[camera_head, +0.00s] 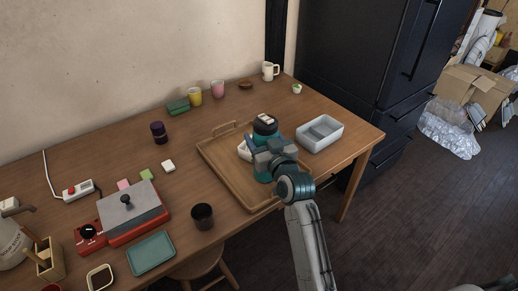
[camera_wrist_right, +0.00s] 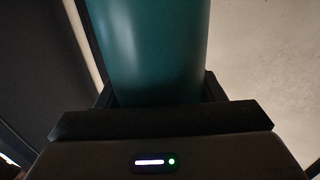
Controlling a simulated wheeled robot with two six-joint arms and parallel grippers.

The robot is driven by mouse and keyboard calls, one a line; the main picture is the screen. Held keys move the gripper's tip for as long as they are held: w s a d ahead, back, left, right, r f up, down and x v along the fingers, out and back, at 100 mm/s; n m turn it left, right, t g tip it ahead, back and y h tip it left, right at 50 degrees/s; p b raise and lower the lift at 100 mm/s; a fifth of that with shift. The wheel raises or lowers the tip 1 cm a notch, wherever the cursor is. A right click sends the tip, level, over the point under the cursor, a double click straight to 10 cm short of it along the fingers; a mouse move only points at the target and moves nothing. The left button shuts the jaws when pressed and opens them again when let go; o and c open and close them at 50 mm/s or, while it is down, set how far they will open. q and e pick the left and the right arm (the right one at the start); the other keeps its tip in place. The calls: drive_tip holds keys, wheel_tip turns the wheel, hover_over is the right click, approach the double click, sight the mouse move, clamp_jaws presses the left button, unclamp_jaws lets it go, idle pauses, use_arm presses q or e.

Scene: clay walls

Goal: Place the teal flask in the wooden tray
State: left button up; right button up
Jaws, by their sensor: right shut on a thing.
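The teal flask (camera_head: 263,175), with a dark cap, is upright over the wooden tray (camera_head: 225,170) in the head view. My right gripper (camera_head: 267,146) is shut around its middle. In the right wrist view the flask (camera_wrist_right: 150,45) fills the space between the dark fingers. The flask's lower end shows against the tray floor; I cannot tell whether it touches. Part of the tray is hidden behind my right arm. My left gripper is not in view.
A white item (camera_head: 244,150) lies in the tray beside the flask. A grey divided container (camera_head: 320,133) stands right of the tray. A dark cup (camera_head: 202,216) stands near the front edge, and a dark purple jar (camera_head: 158,132) stands behind left. The table between jar and tray is clear.

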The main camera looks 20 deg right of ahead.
wheel_tip(320, 180, down, 5)
drive_tip(key=shift+r, duration=0.15)
drive_tip(key=shift+f, duration=0.25)
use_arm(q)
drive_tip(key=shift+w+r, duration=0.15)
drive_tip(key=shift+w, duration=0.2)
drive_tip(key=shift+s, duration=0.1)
use_arm(e)
drive_tip(key=shift+f, duration=0.15)
drive_tip(key=o, duration=1.1)
drive_tip(key=shift+c, duration=0.2)
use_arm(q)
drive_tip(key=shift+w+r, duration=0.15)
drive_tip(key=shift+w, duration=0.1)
use_arm(e)
drive_tip(key=shift+o, duration=1.1)
